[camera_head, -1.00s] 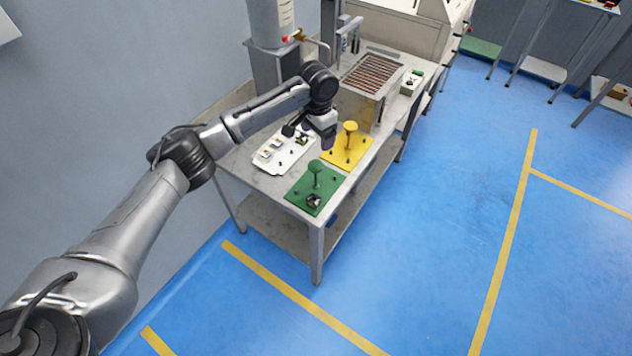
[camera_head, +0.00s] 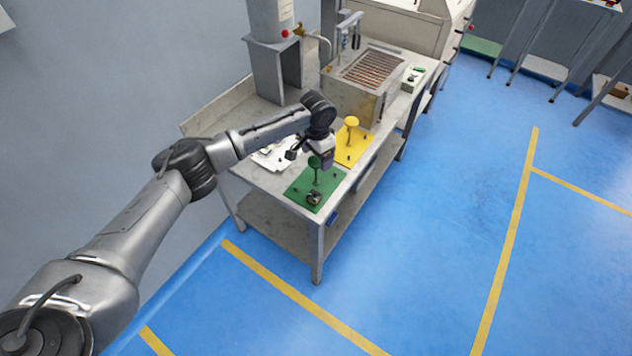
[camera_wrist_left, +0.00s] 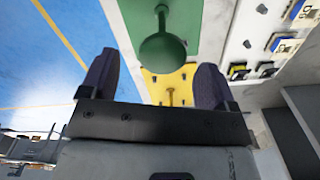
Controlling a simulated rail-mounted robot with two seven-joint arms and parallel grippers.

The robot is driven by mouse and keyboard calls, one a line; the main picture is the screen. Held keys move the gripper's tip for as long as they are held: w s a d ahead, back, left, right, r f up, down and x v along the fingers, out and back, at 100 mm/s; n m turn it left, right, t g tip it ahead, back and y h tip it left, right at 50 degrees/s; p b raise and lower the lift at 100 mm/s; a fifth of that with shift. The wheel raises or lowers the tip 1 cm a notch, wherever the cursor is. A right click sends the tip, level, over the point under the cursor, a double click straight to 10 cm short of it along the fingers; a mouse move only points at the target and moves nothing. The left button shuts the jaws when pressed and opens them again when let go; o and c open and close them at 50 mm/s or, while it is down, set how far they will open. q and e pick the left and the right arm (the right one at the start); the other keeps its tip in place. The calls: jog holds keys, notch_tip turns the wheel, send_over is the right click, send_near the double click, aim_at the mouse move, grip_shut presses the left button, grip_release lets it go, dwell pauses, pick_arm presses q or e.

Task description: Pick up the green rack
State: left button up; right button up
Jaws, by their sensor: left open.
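The green rack (camera_head: 307,189) is a flat green plate with an upright stem and a round knob on top. It lies at the near corner of the table, with a small dark part on its near end. In the left wrist view its round knob (camera_wrist_left: 162,54) is in front of the opening between the fingers, with the green plate behind it. My left gripper (camera_head: 325,163) is open and hangs just above and beside the knob, pointing down. In the wrist view its two dark fingers (camera_wrist_left: 155,83) are apart with nothing held. My right gripper is not in view.
A yellow rack (camera_head: 352,148) with a similar knob stands just behind the green one. A white tray (camera_head: 272,158) with small parts lies to the left, partly hidden by my arm. A metal box with a slatted top (camera_head: 350,95) stands further back. Blue floor is clear right.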

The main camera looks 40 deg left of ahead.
aim_at(316, 161)
pick_arm(q)
notch_tip(316, 161, down, 4)
jog(key=shift+s+a+f+b, duration=0.1)
jog(key=shift+b, duration=0.4)
jog(key=shift+c, duration=0.4)
jog(key=c, duration=1.3)
jog(key=shift+c, duration=0.4)
jog(key=shift+r, duration=0.25)
